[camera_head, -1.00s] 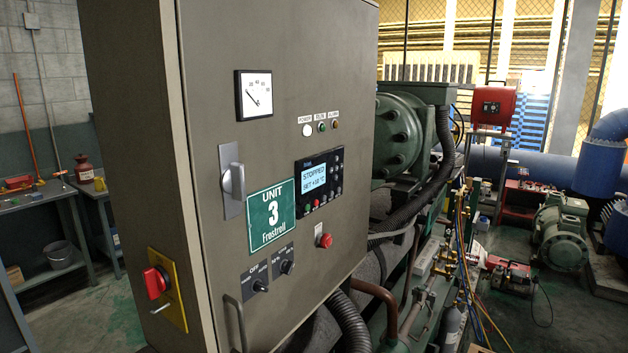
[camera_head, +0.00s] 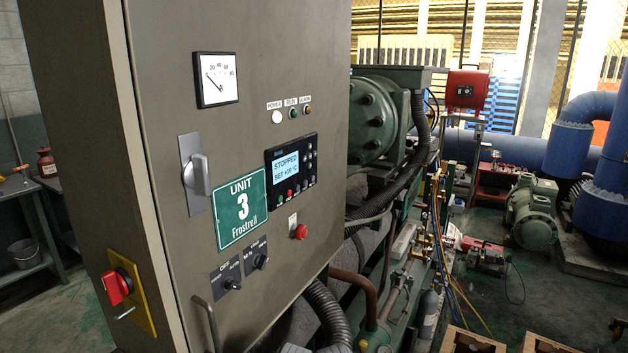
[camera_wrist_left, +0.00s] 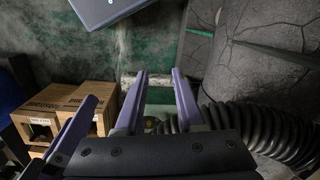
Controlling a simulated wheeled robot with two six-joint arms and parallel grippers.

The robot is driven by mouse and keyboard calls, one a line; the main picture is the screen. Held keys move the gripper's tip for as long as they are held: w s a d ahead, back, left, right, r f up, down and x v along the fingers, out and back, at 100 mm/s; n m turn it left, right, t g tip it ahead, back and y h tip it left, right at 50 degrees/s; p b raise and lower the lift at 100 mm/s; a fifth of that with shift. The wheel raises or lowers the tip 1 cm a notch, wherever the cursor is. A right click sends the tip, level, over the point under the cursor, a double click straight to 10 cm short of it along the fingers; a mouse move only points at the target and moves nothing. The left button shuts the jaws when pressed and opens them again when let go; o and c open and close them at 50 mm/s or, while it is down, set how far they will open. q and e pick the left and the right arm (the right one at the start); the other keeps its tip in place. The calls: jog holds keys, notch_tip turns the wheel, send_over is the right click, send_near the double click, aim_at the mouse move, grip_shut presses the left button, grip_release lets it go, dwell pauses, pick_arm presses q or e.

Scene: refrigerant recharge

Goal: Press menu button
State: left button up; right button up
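The controller panel (camera_head: 291,167) is on the grey cabinet door in the head view. Its lit screen (camera_head: 286,165) reads "STOPPED" and a "SET" line. The labels are too small to read, so I cannot tell which is the menu button. My left gripper (camera_wrist_left: 160,76) shows only in the left wrist view, with its purple fingers apart and nothing between them. The right gripper is in no frame.
The cabinet door also carries a gauge (camera_head: 216,80), a grey handle (camera_head: 196,174), a green Unit 3 sign (camera_head: 241,208), knobs and a red button (camera_head: 300,231). A red switch (camera_head: 118,287) is on its side. Wooden crates (camera_wrist_left: 62,112) and a black ribbed hose (camera_wrist_left: 270,130) are near my left gripper.

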pick_arm(q)
grip_shut()
dwell(1.4)
